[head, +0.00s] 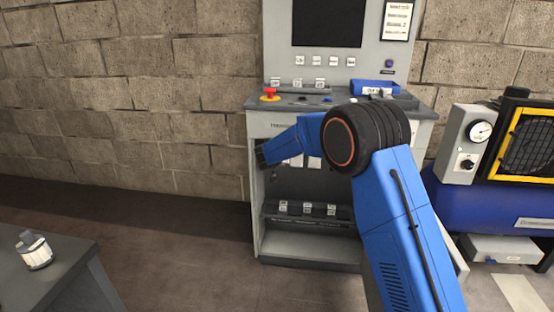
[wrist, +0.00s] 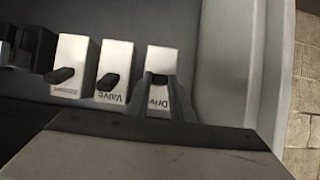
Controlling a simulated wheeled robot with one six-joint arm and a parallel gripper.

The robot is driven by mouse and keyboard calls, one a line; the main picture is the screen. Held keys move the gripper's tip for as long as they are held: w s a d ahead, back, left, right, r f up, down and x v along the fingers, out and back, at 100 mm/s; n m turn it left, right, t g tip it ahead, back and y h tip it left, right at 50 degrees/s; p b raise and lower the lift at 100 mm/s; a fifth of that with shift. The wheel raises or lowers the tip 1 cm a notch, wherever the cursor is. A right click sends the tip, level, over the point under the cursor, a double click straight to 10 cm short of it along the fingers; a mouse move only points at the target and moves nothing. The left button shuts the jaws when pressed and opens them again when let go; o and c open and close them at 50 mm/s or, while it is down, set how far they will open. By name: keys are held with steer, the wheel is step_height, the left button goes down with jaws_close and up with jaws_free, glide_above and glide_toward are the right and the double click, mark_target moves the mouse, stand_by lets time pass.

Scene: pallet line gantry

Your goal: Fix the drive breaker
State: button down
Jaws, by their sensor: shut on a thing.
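In the wrist view, the drive breaker (wrist: 162,58) is the rightmost of a row, a white block whose partly covered label begins "Driv", seen upside down. My gripper (wrist: 161,84) is shut on its small black lever, one fingertip on each side. In the head view, my arm reaches to the grey cabinet (head: 255,200), and I cannot make out the fingertips there.
The cabinet's desk carries a red emergency button (head: 269,95) and a blue tray (head: 375,87). Lower in the cabinet is a row of labelled parts (head: 307,209). A blue compressor tank (head: 480,208) stands at right, and a grey table (head: 60,265) at lower left. The floor between is clear.

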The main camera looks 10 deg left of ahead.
steer(key=shift+r, duration=0.1)
stand_by(0.3)
steer(key=c, duration=1.6)
jaws_free()
steer(key=shift+d, duration=0.1)
steer(key=shift+o, duration=0.2)
steer(key=v, duration=1.7)
steer(key=shift+r, duration=0.15)
steer(key=shift+s, duration=0.1)
